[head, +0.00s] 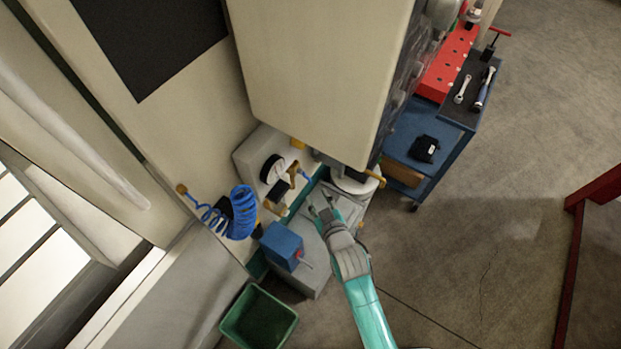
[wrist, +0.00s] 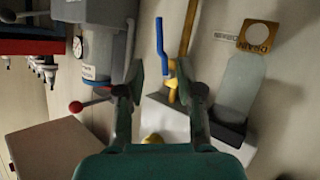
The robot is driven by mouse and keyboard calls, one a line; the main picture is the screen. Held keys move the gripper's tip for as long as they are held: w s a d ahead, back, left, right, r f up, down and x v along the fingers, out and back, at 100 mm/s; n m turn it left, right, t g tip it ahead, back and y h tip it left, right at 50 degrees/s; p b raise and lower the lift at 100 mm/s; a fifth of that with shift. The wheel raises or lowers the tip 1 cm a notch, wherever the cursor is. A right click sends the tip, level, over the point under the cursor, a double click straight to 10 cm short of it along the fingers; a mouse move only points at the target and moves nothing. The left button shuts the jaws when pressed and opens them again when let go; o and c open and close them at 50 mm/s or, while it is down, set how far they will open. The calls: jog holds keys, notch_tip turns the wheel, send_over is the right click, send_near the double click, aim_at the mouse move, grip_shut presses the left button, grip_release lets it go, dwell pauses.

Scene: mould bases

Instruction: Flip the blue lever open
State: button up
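The blue lever (wrist: 160,38) shows in the wrist view as a thin, slightly bent bar, beside a yellow pipe (wrist: 188,28). Its lower end meets a yellow fitting (wrist: 172,88). My gripper (wrist: 161,82) is open and empty, with its two fingers apart. In the picture, the lever and fitting show in the gap between the fingers and above it; I see no contact. In the head view my gripper (head: 322,202) is near the machine's base, and a small blue piece, probably the lever (head: 305,175), shows beside the gauge.
In the wrist view, a red-knobbed lever (wrist: 76,107) and a grey cylinder (wrist: 100,50) stand left of my fingers. In the head view a blue box (head: 282,245), a coiled blue hose (head: 240,212) and a green bin (head: 258,318) stand nearby. Open floor lies to the right.

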aim_at(310, 182)
jog(key=x, duration=0.9)
jog(key=shift+w+f, duration=0.1)
jog(key=shift+w, duration=0.25)
grip_shut()
